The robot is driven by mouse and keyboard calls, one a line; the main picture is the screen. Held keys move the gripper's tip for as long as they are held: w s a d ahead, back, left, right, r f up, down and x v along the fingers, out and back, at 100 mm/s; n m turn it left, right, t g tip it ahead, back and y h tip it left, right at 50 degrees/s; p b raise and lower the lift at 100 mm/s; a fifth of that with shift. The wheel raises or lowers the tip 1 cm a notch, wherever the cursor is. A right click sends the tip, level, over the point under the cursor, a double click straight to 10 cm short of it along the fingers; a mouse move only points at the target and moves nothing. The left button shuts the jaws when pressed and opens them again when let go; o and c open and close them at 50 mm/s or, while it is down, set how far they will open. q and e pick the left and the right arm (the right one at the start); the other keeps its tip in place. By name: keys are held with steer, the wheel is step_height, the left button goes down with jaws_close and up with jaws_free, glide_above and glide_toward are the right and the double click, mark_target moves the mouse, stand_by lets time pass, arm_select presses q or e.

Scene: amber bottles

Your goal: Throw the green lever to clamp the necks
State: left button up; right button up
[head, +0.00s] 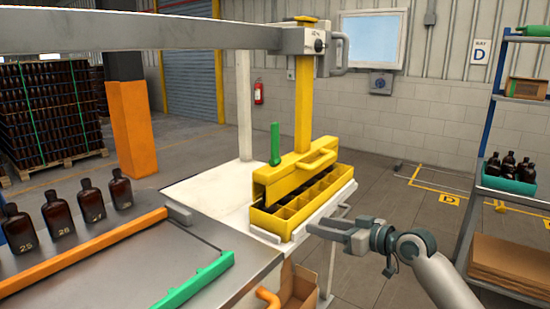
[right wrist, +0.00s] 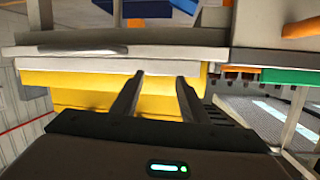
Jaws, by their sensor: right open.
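The green lever (head: 275,145) stands upright at the left end of the yellow clamp head (head: 292,172). The head hangs from a yellow post (head: 304,100) over the back of a yellow divided crate (head: 290,227). The crate's visible front compartments look empty; the space under the head is hidden. My right gripper (head: 328,226) is open and empty, beside the crate's front right side near the white stand's edge, apart from the lever. In the right wrist view its two fingers (right wrist: 160,80) point toward a yellow surface and a pale edge. The lever is not identifiable there. My left gripper is out of view.
Several amber bottles (head: 58,216) stand on the metal bench at the left, behind an orange rail (head: 85,248). A green rail (head: 196,282) lies nearer. A shelf rack (head: 490,130) stands at the right.

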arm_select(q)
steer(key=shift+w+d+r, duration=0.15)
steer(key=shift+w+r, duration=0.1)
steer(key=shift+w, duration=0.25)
arm_select(e)
step_height(320, 180, up, 24)
steer(key=s+d+n+y, duration=0.1)
steer(key=n+y, duration=0.1)
steer(key=y, duration=0.1)
steer(key=shift+r+n+y, duration=0.15)
steer(key=shift+n+y, duration=0.15)
steer(key=shift+n, duration=0.1)
steer(key=p, duration=0.2)
glide_toward(277, 128)
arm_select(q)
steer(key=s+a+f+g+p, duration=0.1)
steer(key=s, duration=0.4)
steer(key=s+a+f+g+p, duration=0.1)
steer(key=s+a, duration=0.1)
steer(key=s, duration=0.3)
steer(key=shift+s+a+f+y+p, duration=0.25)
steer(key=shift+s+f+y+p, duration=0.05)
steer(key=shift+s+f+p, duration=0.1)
arm_select(e)
steer(key=x, duration=1)
steer(key=shift+w+a, duration=0.25)
jaws_close()
